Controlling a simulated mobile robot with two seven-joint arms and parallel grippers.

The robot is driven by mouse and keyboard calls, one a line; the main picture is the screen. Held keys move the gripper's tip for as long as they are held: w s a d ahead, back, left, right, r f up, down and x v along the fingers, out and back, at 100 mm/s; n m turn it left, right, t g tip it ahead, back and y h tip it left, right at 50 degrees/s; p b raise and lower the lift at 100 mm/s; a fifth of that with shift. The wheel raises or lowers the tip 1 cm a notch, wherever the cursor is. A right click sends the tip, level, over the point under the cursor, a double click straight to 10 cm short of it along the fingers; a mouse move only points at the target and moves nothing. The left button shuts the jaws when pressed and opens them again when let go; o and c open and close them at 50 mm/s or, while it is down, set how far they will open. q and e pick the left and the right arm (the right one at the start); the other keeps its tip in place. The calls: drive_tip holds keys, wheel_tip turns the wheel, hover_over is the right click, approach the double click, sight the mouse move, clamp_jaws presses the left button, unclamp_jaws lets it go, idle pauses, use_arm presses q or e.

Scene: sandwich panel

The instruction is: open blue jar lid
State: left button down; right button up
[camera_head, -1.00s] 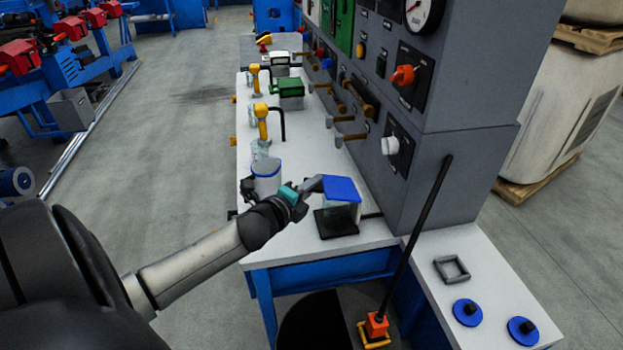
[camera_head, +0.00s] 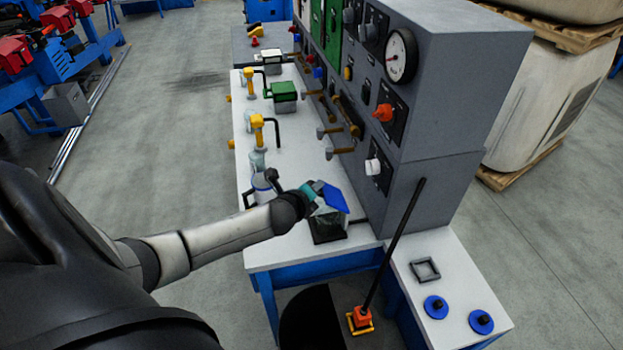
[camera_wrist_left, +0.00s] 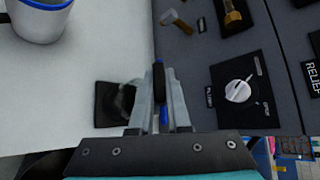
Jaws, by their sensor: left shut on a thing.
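The jar (camera_head: 328,226) is a clear box on a dark base near the front of the white bench. Its blue lid (camera_head: 336,199) is tilted, with one side raised from the jar. My left gripper (camera_head: 317,188) is at the raised side of the lid and shut on it. In the left wrist view, the fingers (camera_wrist_left: 160,95) close around a thin dark and blue edge, and the dark jar base (camera_wrist_left: 112,104) shows to their left. Most of the jar is hidden there by the fingers. My right gripper is out of view.
A grey control panel (camera_head: 440,110) with knobs and levers stands just right of the jar. A blue-rimmed container (camera_wrist_left: 40,22) stands behind the arm. Yellow taps (camera_head: 257,122) and a green box (camera_head: 284,91) stand farther back. A black pole (camera_head: 393,245) leans in front.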

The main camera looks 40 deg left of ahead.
sight(328, 193)
use_arm(q)
drive_tip(key=shift+w+d+r+m+g+y+p, duration=0.35)
drive_tip(key=shift+w+d+r+g+p, duration=0.3)
drive_tip(key=shift+p, duration=1.15)
drive_tip(key=shift+w+d+r+m+g+y+p, duration=0.25)
drive_tip(key=shift+w+d+r+m+g+p, duration=0.4)
drive_tip(key=shift+p, duration=1.1)
drive_tip(key=shift+w+d+r+p, duration=0.2)
drive_tip(key=shift+w+r+p, duration=0.3)
drive_tip(key=shift+w, duration=0.1)
drive_tip(key=shift+w+d+r, duration=0.15)
drive_tip(key=shift+w+d, duration=0.4)
drive_tip(key=shift+w+d+r, duration=0.15)
drive_tip(key=shift+w+d, duration=0.35)
drive_tip(key=shift+w, duration=0.05)
drive_tip(key=c, duration=1)
unclamp_jaws()
drive_tip(key=shift+o, duration=0.6)
drive_tip(key=shift+w+f, duration=0.1)
drive_tip(key=shift+f, duration=0.05)
drive_tip(key=shift+a, duration=0.15)
